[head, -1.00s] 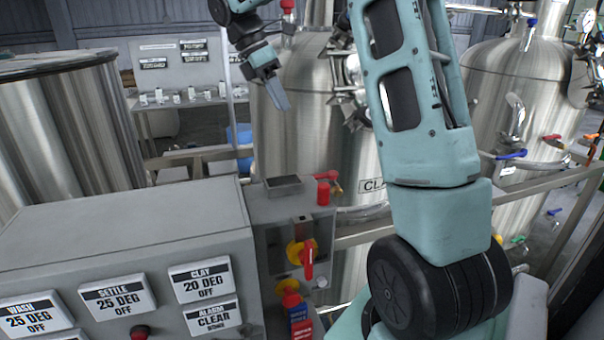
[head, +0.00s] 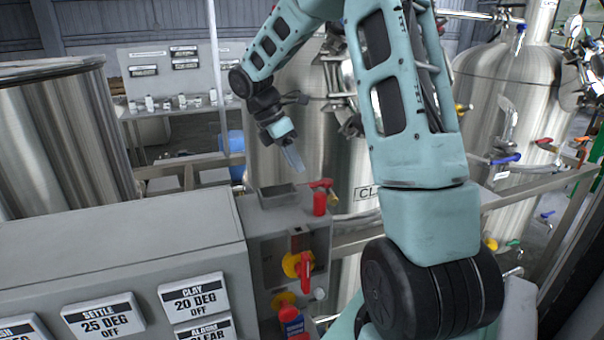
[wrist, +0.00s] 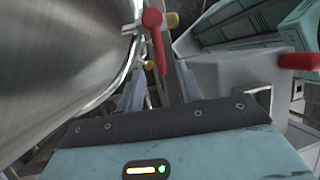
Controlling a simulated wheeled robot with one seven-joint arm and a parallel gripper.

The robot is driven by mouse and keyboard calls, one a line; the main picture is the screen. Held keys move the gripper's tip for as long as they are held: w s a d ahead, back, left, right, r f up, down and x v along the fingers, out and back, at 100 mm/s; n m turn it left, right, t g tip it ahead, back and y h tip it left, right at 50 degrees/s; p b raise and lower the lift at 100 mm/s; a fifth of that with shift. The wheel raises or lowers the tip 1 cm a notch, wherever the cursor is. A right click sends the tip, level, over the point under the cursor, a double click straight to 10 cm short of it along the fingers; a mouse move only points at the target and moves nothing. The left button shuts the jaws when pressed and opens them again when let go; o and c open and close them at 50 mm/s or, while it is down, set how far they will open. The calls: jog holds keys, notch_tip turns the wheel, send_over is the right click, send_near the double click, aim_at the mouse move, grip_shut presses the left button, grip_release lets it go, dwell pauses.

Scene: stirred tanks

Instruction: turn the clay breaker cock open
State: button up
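A small brass cock with a red lever (head: 322,184) sits in front of the steel tank whose label (head: 367,192) reads "CLA", the rest hidden by my arm. I take it to be the clay breaker cock. In the wrist view its red lever (wrist: 154,38) points down the picture, beside the tank wall, with brass (wrist: 172,20) behind it. My gripper (head: 296,164) is above and left of the lever in the head view, pointing down. In the wrist view my gripper (wrist: 158,75) has its fingers apart, with the lever showing between their tips, no contact visible.
A grey box (head: 257,232) carries a red cylinder (head: 319,203), a small tray (head: 279,195) and a red-on-yellow rotary switch (head: 304,268). A labelled panel (head: 100,265) stands at front left. A metal rail (head: 535,189) runs at the right.

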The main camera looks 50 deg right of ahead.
jog(key=shift+p+x, duration=0.4)
jog(key=shift+x, duration=2.25)
grip_shut()
